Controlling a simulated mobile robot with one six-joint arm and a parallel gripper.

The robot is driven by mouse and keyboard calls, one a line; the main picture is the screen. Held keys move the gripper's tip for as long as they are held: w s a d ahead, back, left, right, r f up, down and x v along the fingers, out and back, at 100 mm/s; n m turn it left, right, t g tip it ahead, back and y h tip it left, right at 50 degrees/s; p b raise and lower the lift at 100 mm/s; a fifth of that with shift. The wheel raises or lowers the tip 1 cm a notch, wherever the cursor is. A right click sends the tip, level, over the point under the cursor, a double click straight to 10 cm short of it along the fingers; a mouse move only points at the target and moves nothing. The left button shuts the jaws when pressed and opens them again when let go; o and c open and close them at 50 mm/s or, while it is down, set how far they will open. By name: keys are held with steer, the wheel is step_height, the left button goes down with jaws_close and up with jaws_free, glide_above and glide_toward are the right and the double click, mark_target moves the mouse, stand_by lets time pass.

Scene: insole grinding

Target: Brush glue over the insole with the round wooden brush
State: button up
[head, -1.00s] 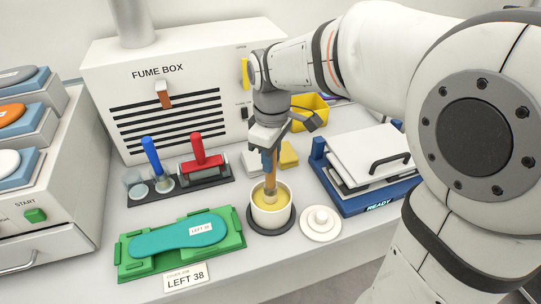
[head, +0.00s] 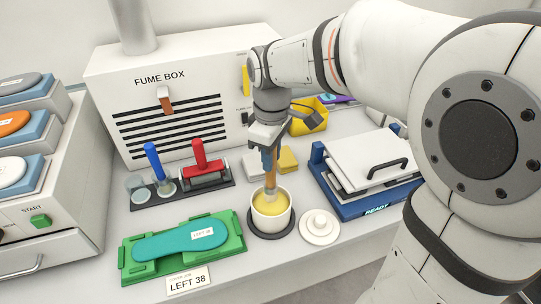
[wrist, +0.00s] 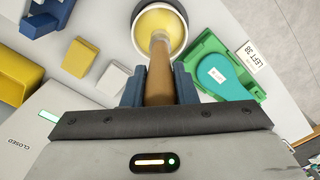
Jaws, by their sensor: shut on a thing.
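My gripper (head: 269,160) is shut on the wooden handle of the round brush (head: 270,180). The brush is upright, its lower end at or just above the yellow glue in the white pot (head: 284,223). The wrist view also shows the brush handle (wrist: 159,80) between the blue fingers, leading to the glue pot (wrist: 181,53). The teal insole (head: 170,243), labelled LEFT 38, lies flat in a green holder (head: 137,275) left of the pot. I cannot tell whether the bristles touch the glue.
The pot's white lid (head: 320,227) lies to its right. A blue press marked READY (head: 365,203) stands further right. A rack with blue- and red-handled tools (head: 215,180) stands behind the holder. The fume box (head: 180,100) closes off the back.

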steer(key=shift+r+p, duration=1.45)
steer(key=shift+r, duration=0.75)
steer(key=shift+s+f, duration=0.1)
steer(key=shift+f, duration=0.05)
